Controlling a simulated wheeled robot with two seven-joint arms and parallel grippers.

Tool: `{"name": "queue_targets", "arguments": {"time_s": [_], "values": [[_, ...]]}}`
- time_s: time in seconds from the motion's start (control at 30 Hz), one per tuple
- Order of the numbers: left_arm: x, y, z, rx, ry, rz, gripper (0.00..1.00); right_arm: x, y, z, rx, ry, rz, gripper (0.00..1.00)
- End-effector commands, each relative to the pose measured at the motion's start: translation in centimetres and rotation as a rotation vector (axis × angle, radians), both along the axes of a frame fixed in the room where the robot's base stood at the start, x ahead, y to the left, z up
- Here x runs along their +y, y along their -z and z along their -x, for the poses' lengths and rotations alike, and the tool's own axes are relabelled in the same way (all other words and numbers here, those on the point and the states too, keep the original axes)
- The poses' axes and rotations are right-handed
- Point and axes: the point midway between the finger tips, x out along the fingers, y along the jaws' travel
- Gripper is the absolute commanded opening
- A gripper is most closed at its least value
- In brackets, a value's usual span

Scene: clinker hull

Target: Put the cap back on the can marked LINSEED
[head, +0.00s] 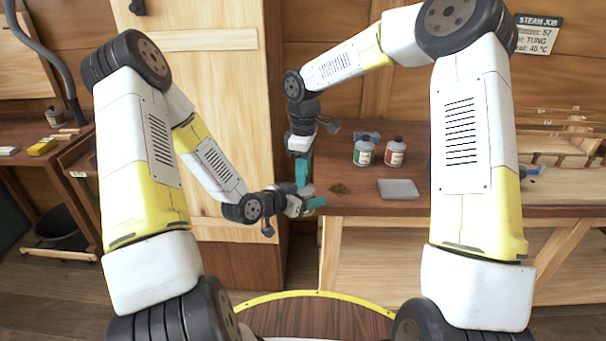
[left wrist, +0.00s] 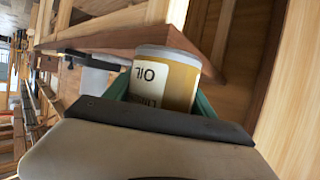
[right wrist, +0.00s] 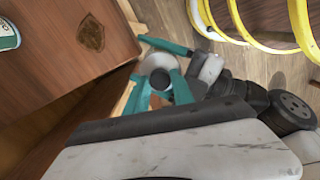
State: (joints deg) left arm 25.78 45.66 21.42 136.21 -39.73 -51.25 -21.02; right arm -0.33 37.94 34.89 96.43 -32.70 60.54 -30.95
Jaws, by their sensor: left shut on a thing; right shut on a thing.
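The LINSEED can (left wrist: 180,80) is amber, with a pale end rim and a white label whose visible letters are upside down in the left wrist view. My left gripper (head: 309,204) is shut around its side and holds it off the bench, by the bench's left end. My right gripper (right wrist: 160,88) is shut on a small dark round cap (right wrist: 160,79), directly over the pale top of the can (right wrist: 157,63). I cannot tell whether cap and can touch. In the head view, the right gripper (head: 302,172) points down just above the left one, and the fingers hide most of both things.
A grey tray (head: 398,189) and a brown patch (head: 340,189) are nearer. A tall wooden cabinet (head: 225,110) stands left of the grippers.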

Motion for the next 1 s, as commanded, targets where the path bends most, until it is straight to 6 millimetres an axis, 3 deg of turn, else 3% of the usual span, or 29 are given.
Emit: {"name": "queue_targets", "arguments": {"time_s": [0.23, 0.4, 0.43, 0.5, 0.53, 1.0], "values": [[-0.05, -0.06, 0.01, -0.001, 0.001, 0.0, 0.0, 0.08, -0.07, -0.01, -0.001, 0.523, 0.004, 0.0], [-0.07, -0.05, 0.02, -0.001, 0.001, 0.0, 0.0, 0.0, -0.01, -0.04, 0.001, 0.536, 0.002, 0.0], [-0.07, -0.05, 0.02, -0.001, 0.001, 0.0, 0.0, 0.0, -0.01, -0.04, 0.001, 0.535, 0.002, 0.35], [-0.07, -0.05, 0.01, -0.001, 0.001, 0.0, 0.0, 0.0, 0.0, -0.03, 0.001, 0.534, 0.003, 0.48], [-0.07, -0.05, 0.01, -0.001, 0.001, 0.0, 0.0, 0.0, 0.0, -0.03, 0.002, 0.534, 0.003, 0.51], [-0.04, -0.08, -0.06, -0.002, 0.0, 0.001, 0.0, 0.14, -0.38, 0.11, 0.004, 0.53, 0.003, 0.51]]}}
